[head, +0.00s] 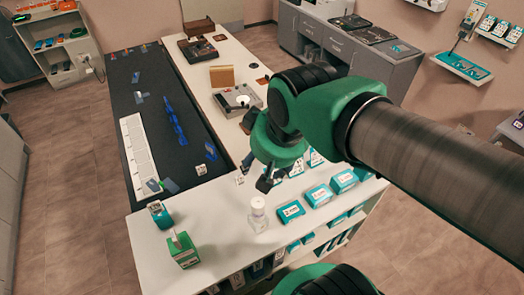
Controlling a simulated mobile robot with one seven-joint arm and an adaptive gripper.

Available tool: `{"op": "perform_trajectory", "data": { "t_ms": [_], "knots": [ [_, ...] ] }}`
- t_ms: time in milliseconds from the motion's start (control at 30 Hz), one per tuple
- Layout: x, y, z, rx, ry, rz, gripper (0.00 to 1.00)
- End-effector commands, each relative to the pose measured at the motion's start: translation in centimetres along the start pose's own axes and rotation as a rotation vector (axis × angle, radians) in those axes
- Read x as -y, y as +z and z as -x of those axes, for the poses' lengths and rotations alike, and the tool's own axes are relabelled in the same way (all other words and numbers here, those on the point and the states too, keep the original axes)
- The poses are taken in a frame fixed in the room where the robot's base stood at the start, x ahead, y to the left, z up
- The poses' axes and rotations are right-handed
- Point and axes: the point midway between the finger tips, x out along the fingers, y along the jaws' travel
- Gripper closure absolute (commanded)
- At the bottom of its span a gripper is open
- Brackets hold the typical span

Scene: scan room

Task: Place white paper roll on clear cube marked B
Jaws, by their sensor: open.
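My gripper (256,174) is open above the near white counter, pointing down, with dark fingers and nothing seen between them. Just below and in front of it, an upright white cylinder (258,203) sits on a clear, pale body (258,221). I cannot tell whether this is the paper roll on a clear cube or a capped bottle. A small pale cube with a dark mark (240,180) lies left of the fingers. Another small marked cube (201,169) stands farther left, at the edge of the dark mat. Their letters are too small to read.
Teal-and-white boxes (291,210) line the counter's right side. A teal device (160,214) and a green device (183,250) stand at its left. A grey machine (238,100) sits behind. The counter (222,215) is clear between the green device and the white-topped item.

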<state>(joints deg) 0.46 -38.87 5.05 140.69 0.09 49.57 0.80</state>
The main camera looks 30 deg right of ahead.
Motion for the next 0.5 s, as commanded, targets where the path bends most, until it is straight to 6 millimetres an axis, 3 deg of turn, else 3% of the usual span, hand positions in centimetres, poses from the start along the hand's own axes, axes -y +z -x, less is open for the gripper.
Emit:
{"op": "perform_trajectory", "data": {
  "t_ms": [100, 200, 500],
  "knots": [
    [0.1, 0.5, 2.6, -0.052, -0.002, 0.013, 0.45],
    [0.2, 0.8, 3.6, -0.072, -0.003, 0.02, 0.45],
    [0.2, 1.0, 4.1, -0.081, -0.003, 0.023, 0.45]
  ]
}}
